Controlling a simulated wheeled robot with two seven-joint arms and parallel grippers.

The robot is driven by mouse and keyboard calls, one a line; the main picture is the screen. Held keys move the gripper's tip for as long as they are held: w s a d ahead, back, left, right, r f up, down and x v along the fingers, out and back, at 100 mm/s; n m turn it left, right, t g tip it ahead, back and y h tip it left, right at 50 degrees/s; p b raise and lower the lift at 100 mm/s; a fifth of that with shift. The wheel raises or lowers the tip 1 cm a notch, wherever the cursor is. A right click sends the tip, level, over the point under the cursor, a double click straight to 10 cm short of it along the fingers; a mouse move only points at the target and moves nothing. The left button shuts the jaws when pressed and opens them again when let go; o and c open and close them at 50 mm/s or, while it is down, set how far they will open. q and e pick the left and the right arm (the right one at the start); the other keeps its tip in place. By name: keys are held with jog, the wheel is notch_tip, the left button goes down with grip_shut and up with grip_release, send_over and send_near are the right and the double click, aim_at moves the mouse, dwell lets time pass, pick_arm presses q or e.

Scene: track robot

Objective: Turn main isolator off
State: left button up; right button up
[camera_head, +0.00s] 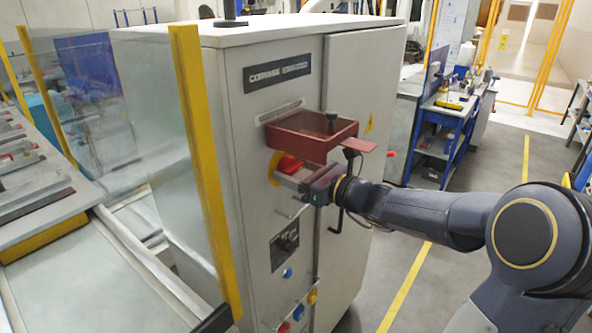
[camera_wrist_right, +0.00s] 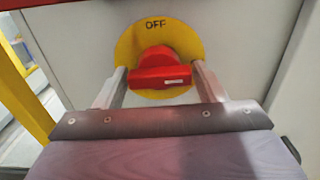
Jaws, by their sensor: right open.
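The main isolator is a red rotary handle (camera_wrist_right: 160,72) on a round yellow plate (camera_wrist_right: 190,40) on the grey cabinet's front. The word OFF shows at the top of the plate in the right wrist view. The handle's grip bar lies roughly level there, with a small pale mark on its right part. In the head view the handle (camera_head: 288,163) is partly hidden under a dark red hood. My right gripper (camera_head: 283,178) is open, its two fingers on either side of the handle. I cannot tell whether they touch it. My left gripper is out of view.
The dark red hood (camera_head: 315,146) juts out just above the handle and my right gripper. A black selector (camera_head: 285,243) and several coloured buttons sit lower on the cabinet (camera_head: 235,130). A clear guard with a yellow post (camera_head: 200,150) stands left. A blue workbench (camera_head: 445,115) is behind.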

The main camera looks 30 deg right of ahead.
jog(key=shift+c, duration=0.2)
jog(key=c, duration=0.6)
jog(key=shift+f+n+b, duration=0.2)
jog(key=shift+n+b, duration=0.2)
jog(key=shift+b, duration=0.35)
jog(key=n+b, duration=1.3)
jog(key=b, duration=0.4)
jog(key=shift+d+n+b, duration=0.1)
jog(key=shift+n+b, duration=0.2)
jog(key=shift+b, duration=0.05)
jog(key=shift+r+n+b, duration=0.2)
jog(key=shift+n+b, duration=1.35)
jog(key=shift+n, duration=0.25)
jog(key=o, duration=0.6)
jog(key=shift+o, duration=0.2)
